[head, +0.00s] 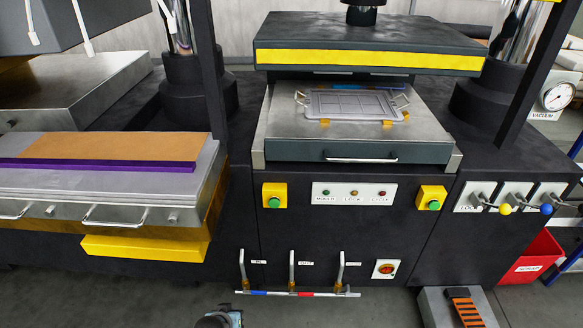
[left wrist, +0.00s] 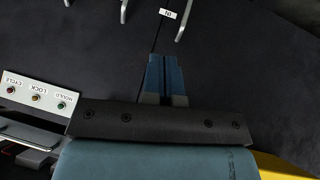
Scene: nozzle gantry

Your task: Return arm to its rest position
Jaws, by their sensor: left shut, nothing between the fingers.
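My left gripper (left wrist: 166,62) shows in the left wrist view with its two blue fingers together and nothing between them. It is in front of the dark machine front, near the levers at the top of that view and the indicator panel (left wrist: 38,97) at the left. In the head view a small part of one of my arms (head: 222,317) shows at the bottom edge, apart from the machine; its fingers cannot be made out. My right gripper is in neither view.
The press (head: 360,152) has a tray (head: 350,105) on its bed. Levers (head: 292,272) stick out low on its front above a bar. A yellow block (head: 145,247) juts out at left. A red bin (head: 533,255) and a grey box (head: 440,310) stand at right.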

